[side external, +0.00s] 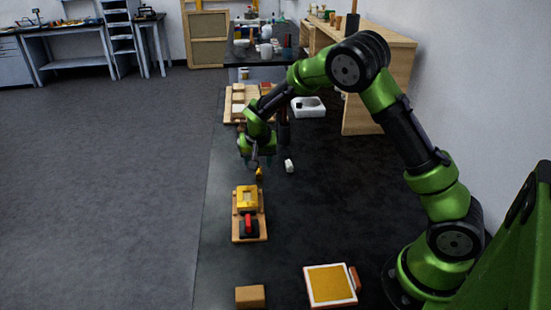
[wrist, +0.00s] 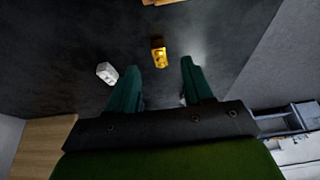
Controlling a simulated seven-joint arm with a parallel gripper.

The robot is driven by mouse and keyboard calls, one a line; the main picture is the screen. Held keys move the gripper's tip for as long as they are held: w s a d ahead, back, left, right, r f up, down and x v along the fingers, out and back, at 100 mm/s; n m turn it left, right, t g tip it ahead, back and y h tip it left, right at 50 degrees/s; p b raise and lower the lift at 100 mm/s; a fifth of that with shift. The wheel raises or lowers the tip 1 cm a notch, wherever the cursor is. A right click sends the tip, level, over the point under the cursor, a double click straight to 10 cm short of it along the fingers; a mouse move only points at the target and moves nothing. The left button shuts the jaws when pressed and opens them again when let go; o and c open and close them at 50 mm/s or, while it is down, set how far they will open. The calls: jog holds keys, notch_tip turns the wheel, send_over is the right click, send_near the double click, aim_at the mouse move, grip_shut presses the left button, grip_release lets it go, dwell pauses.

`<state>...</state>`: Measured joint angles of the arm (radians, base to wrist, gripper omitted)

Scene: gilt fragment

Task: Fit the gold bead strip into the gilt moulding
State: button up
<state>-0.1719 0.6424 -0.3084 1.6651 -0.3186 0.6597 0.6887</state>
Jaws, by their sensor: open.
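The gold bead strip (side external: 259,174) is a small gold block on the dark mat, just below my gripper (side external: 254,164) in the side view. In the wrist view the strip (wrist: 158,54) lies between and slightly beyond the fingertips of my gripper (wrist: 160,66). The fingers are apart with nothing between them, and the strip appears clear of both. The gilt moulding (side external: 247,192) is a yellow-gold piece with a pale recess, on a wooden board (side external: 239,233) nearer the camera. A red and black clamp-like part (side external: 249,224) sits on the same board.
A small white block (side external: 289,166) lies right of the strip; it also shows in the wrist view (wrist: 106,73). A wooden block (side external: 250,296) and a yellow-topped tray (side external: 331,285) lie at the front. A white tray (side external: 308,113) stands behind. Mat between strip and board is clear.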

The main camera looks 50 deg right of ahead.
aim_at(259, 172)
jog(key=shift+x, duration=2.7)
grip_shut()
